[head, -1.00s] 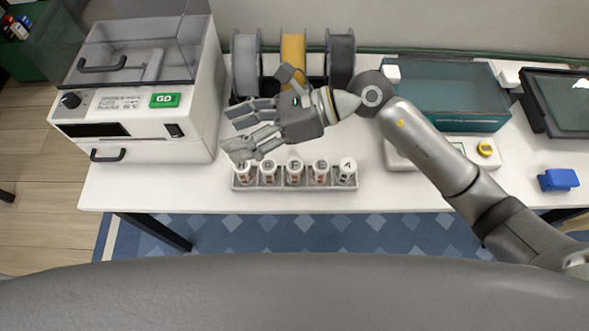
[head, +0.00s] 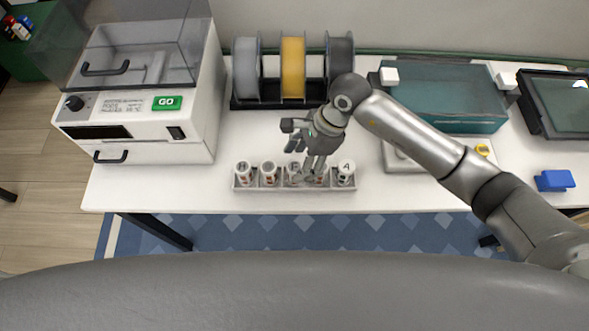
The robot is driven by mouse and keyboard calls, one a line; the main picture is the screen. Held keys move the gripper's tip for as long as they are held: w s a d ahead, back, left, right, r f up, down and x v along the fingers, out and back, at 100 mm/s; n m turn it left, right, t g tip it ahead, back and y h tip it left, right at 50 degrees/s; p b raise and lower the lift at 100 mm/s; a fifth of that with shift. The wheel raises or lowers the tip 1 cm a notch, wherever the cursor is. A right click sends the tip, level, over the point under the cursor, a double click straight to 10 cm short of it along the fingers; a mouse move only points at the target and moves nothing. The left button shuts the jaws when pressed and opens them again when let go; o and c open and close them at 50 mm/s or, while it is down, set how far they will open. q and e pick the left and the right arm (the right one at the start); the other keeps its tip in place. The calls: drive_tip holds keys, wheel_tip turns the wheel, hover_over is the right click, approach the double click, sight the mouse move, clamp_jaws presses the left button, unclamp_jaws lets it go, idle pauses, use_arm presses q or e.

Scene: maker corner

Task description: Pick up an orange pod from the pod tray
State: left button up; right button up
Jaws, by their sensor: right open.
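The pod tray (head: 345,187) is a grey rack near the table's front edge. It holds several upright pods in a row, with white lettered caps and small reddish-orange markings low on their sides. The leftmost pod (head: 243,172) has an H on its cap; the rightmost pod (head: 346,171) has an A. My right gripper (head: 307,172) is open, pointing down over the middle and right of the row. Its fingers partly hide the middle pod (head: 293,169) and most of the pod right of it. I cannot tell whether they touch. My left gripper is out of view.
A white machine (head: 150,142) with a green GO button stands left of the tray. Several filament spools (head: 293,66) stand behind it. A teal bin (head: 447,95), a blue object (head: 555,180) and a dark screen (head: 560,103) are to the right. Table around the tray is clear.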

sight(297, 166)
drive_tip(key=p+x, duration=0.1)
drive_tip(key=x, duration=0.2)
drive_tip(key=shift+s+a+f, duration=0.15)
drive_tip(key=shift+a+f, duration=0.2)
drive_tip(key=shift+f, duration=0.3)
drive_tip(key=shift+c, duration=0.3)
drive_tip(key=c, duration=1.1)
drive_tip(key=shift+o, duration=0.2)
drive_tip(key=shift+r, duration=0.1)
